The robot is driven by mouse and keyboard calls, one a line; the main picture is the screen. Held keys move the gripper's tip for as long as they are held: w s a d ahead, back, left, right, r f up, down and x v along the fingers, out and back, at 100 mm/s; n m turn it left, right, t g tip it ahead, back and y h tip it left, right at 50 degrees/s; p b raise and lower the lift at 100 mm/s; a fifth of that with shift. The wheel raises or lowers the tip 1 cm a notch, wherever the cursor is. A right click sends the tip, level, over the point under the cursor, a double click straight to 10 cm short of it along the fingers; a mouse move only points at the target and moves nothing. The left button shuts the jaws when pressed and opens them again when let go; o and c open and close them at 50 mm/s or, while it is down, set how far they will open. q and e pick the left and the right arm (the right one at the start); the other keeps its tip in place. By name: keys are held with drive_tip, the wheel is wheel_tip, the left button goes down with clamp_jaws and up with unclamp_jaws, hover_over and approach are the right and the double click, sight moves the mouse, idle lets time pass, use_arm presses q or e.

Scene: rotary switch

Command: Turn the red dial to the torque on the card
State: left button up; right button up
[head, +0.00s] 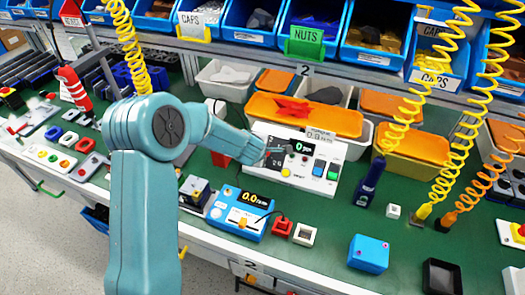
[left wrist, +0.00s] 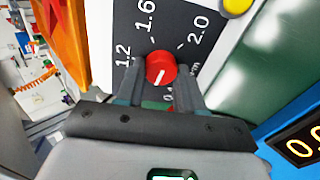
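The white control box (head: 318,165) stands on the green bench in the head view, its display reading 0 with a small unit. A small torque card (head: 320,134) stands on its top edge; its number is too small to read surely. In the left wrist view the red dial (left wrist: 161,68) sits on a dark scale plate marked 1.2, 1.6 and 2.0. Its white pointer line points down and slightly left in that picture. My left gripper (left wrist: 160,72) has one finger either side of the dial; I cannot tell whether they press it. It reaches the box from the left (head: 277,151). My right gripper is out of view.
A blue meter (head: 240,212) reading 0.0 stands in front of the box. Red and white small blocks (head: 282,227) lie nearby. An orange-lidded bin (head: 305,113) is behind the box. Yellow coiled hoses (head: 402,125) hang at right. A blue box (head: 369,254) sits front right.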

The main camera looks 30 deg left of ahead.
use_arm(q)
drive_tip(key=shift+d+r+m+p, duration=0.1)
drive_tip(key=shift+r+m+p, duration=0.1)
drive_tip(key=shift+m+p, duration=0.75)
drive_tip(key=shift+m, duration=0.95)
drive_tip(key=shift+f+m, duration=0.15)
drive_tip(key=shift+m, duration=0.25)
drive_tip(key=o, duration=1)
drive_tip(key=shift+o, duration=0.2)
drive_tip(key=p+v, duration=0.2)
drive_tip(key=v, duration=1.4)
drive_tip(key=shift+s+d+p, duration=0.15)
drive_tip(key=shift+p, duration=0.15)
